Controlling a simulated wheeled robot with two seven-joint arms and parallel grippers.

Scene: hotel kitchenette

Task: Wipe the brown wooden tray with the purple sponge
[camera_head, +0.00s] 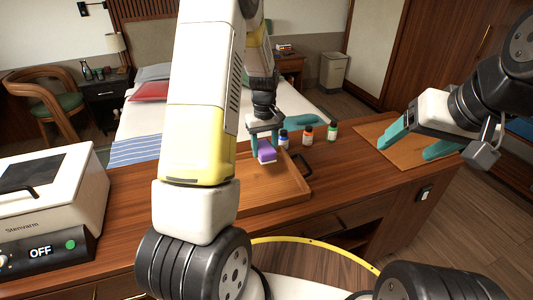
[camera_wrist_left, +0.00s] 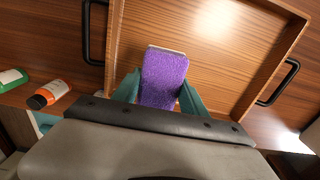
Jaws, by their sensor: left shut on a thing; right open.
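A purple sponge (camera_head: 266,151) is held between the teal fingers of my left gripper (camera_head: 264,143). It also shows in the left wrist view (camera_wrist_left: 164,80), with a pale edge at its far end. The brown wooden tray (camera_head: 290,187) lies on the counter below the sponge, partly hidden by my left arm in the head view. In the left wrist view the tray (camera_wrist_left: 215,50) shows raised rims and black handles. I cannot tell whether the sponge touches the tray. My right gripper (camera_head: 412,145) is open and empty, over a brown mat at the right.
A white appliance (camera_head: 50,195) reading OFF is at the left. The brown mat (camera_head: 400,152) lies at the right. The counter between tray and mat is clear.

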